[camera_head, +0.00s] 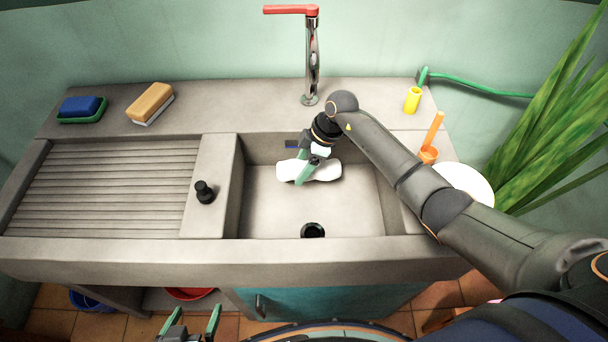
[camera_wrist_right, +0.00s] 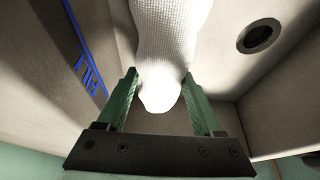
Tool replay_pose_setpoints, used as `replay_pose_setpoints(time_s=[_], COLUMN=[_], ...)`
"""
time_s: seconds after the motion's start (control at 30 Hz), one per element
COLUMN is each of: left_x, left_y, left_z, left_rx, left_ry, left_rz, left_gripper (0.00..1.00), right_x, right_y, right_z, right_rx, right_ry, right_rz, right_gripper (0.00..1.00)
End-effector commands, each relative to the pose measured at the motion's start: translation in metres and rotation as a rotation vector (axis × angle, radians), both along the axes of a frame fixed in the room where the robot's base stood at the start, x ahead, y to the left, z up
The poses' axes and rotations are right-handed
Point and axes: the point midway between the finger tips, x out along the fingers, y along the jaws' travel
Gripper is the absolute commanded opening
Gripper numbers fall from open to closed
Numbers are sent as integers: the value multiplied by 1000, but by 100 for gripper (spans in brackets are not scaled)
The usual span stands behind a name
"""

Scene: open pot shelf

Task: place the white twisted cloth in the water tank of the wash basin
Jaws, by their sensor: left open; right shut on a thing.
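The white twisted cloth (camera_head: 325,172) is in the basin's water tank (camera_head: 350,208), in its left and middle part in the head view. My right gripper (camera_head: 308,168) reaches down into the tank and is shut on the cloth. In the right wrist view the cloth (camera_wrist_right: 168,50) lies between the two green fingers of that gripper (camera_wrist_right: 160,95). Whether the cloth touches the tank floor I cannot tell. My left gripper (camera_head: 190,325) is open and empty, low in front of the basin.
The drain hole (camera_head: 313,230) is at the tank's front, and a black stopper (camera_head: 204,191) stands on the ledge left of it. A tall tap (camera_head: 312,60) rises behind.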

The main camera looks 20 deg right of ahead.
Motion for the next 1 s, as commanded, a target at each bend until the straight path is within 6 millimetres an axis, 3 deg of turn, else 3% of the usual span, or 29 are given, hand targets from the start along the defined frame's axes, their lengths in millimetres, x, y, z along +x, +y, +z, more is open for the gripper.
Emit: replay_pose_setpoints(time_s=[0.2,0.43,0.8,0.83,1.0], left_x=[1,1,2,2,2], left_y=[0,0,0,0,0], left_z=[-5,-9,-10,-10,-10], left_rx=[0,0,0,0,0], left_ry=[-1,-2,-4,-3,-4], left_rz=[0,-1,0,-1,0], left_gripper=[100,100,100,100,100], right_x=[7,8,8,7,7], right_y=[-7,-8,-8,-8,-8], right_z=[-11,-41,-45,-46,-45], right_rx=[1,3,0,0,0], right_ry=[-3,-2,-3,-2,-2], right_rz=[0,1,1,1,1], right_gripper=[0,0,0,69,88])
